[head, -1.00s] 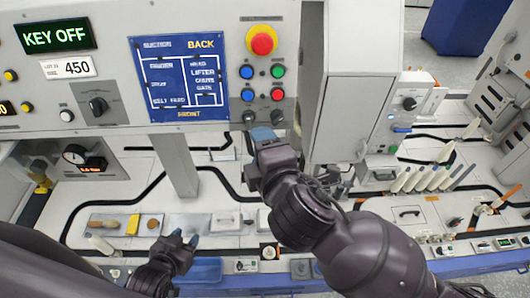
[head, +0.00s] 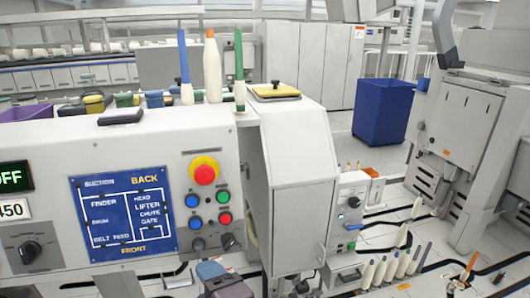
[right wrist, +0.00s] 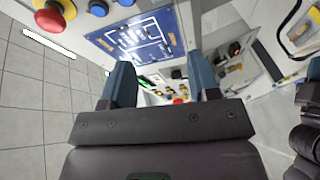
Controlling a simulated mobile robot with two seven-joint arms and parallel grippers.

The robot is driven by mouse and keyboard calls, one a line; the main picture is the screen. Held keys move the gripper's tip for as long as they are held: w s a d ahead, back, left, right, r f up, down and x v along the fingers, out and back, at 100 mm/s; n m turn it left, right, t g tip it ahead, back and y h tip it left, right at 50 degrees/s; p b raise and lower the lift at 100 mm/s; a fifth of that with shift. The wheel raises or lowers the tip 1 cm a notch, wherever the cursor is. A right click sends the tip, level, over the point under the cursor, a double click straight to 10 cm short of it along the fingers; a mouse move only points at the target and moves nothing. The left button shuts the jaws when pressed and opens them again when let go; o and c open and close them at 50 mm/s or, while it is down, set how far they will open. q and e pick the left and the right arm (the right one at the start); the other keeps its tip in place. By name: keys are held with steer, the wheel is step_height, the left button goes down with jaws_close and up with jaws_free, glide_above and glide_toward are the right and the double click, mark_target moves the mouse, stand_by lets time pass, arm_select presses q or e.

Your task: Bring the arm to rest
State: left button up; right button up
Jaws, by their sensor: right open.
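My right gripper (head: 212,270) is at the bottom of the head view, in front of the grey control panel (head: 55,160) and below its buttons. Only its blue fingertip end and dark body show there. In the right wrist view, my right gripper (right wrist: 162,75) has its two blue fingers wide apart with nothing between them. The blue diagram plate (right wrist: 140,38) shows beyond the fingers. A dark gripper with blue fingers, which seems to be my left one (right wrist: 308,95), is cut off at the right edge of that view; its opening cannot be told.
A red emergency button (head: 204,172) stands out from the panel. Three cones in blue, orange and green (head: 211,70) stand on top. A grey cabinet (head: 300,180) adjoins the panel. White bobbins (head: 390,267) stand at lower right. A blue bin (head: 382,110) is behind.

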steer(key=w+d+m+t+y, duration=0.1)
steer(key=w+d+m, duration=0.3)
steer(key=w+m, duration=0.3)
steer(key=w+d+f+m+t+h, duration=0.2)
steer(key=d+f+m+h, duration=0.2)
steer(key=d+f+m, duration=0.85)
steer(key=s+d+f+m+g+h+b, duration=0.2)
steer(key=s+d+f+h, duration=0.5)
steer(key=s+d+f, duration=1)
steer(key=d+f+g, duration=0.1)
steer(key=d, duration=0.3)
steer(key=shift+f+g, duration=0.4)
steer(key=shift+m, duration=0.25)
steer(key=shift+c, duration=1.2)
steer(key=shift+w+a, duration=0.1)
steer(key=shift+a, duration=0.05)
